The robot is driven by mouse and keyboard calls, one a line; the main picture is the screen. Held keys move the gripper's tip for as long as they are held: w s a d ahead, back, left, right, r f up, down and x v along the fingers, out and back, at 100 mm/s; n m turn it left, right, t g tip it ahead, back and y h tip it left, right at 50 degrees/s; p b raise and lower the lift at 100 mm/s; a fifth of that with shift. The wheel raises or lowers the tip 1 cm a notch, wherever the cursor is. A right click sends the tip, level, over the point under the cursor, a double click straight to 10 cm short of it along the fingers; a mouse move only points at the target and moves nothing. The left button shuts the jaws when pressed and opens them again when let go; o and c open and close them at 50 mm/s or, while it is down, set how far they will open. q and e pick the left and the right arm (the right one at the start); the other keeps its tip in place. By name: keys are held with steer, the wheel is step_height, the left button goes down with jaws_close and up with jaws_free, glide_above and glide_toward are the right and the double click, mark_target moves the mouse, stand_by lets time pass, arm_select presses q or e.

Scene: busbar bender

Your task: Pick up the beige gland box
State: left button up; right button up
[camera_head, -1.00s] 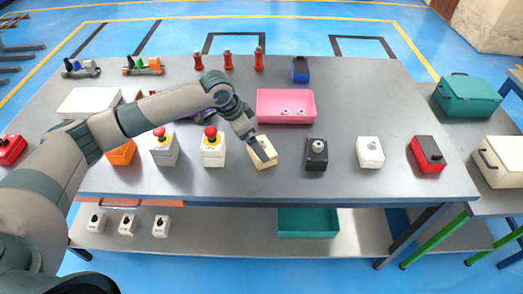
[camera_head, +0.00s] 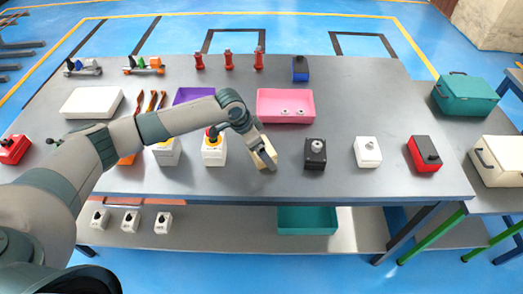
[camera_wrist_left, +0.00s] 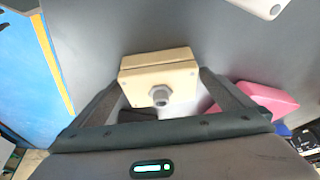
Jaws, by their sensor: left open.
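The beige gland box (camera_head: 263,160) stands on the grey table near its front edge, partly hidden by my left gripper (camera_head: 265,158). In the left wrist view the beige gland box (camera_wrist_left: 160,76) shows its lid seam and a grey round gland facing the camera. My left gripper (camera_wrist_left: 160,88) is open, with one finger on each side of the box. I cannot tell whether either finger touches it. My right gripper is in neither view.
A pink tray (camera_head: 286,106) lies behind. A white gland box (camera_head: 368,152) and a red box (camera_head: 424,154) stand farther right.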

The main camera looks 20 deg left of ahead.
arm_select(q)
steer(key=c, duration=1.3)
steer(key=shift+o, duration=0.2)
steer(key=shift+r, duration=0.15)
steer(key=shift+r+b, duration=0.45)
steer(key=shift+r, duration=0.15)
step_height(320, 180, up, 2)
steer(key=shift+w+r+b, duration=0.1)
steer(key=shift+b, duration=0.5)
steer(key=s+d+r+b, duration=0.2)
steer(key=d+r, duration=0.5)
steer(key=d, duration=0.4)
steer(key=shift+d+r+b, duration=0.2)
steer(key=shift+d+b, duration=0.1)
steer(key=shift+b, duration=0.45)
